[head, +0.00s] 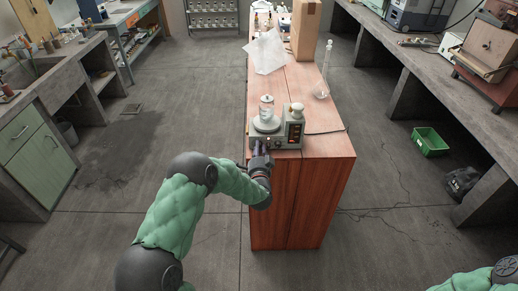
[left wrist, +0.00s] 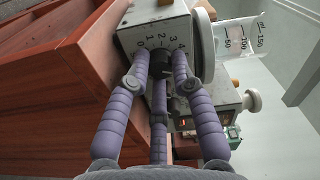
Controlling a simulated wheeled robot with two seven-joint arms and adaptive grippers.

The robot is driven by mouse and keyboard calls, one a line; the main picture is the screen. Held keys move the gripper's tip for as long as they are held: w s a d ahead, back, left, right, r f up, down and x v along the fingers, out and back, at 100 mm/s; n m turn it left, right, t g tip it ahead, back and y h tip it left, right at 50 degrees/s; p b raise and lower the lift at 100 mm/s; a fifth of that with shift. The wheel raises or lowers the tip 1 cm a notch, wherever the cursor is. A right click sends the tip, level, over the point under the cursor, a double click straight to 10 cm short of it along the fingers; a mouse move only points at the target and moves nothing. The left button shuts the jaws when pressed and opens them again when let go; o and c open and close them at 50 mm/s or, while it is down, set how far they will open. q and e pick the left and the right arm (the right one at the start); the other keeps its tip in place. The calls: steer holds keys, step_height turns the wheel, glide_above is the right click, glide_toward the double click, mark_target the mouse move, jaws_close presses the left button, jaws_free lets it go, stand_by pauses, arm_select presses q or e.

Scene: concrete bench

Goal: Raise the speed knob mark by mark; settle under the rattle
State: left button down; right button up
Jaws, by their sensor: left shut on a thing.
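A grey stirrer-like device (head: 265,138) stands at the near end of the wooden bench. My right gripper is out of view.
A second box (head: 293,130) with lit red spots and a pale round top stands right against the device. Farther back on the bench (head: 312,115) are a flask (head: 322,88), a cardboard box (head: 305,30) and a clear sheet (head: 266,52). A green crate (head: 430,142) lies on the floor.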

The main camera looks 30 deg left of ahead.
arm_select(q)
steer(key=shift+s+f, duration=0.1)
steer(key=shift+f, duration=0.15)
steer(key=c, duration=1.2)
jaws_free()
steer(key=shift+o, duration=0.7)
steer(key=shift+a, duration=0.1)
steer(key=shift+r, duration=0.15)
steer(key=v, duration=0.8)
stand_by(1.0)
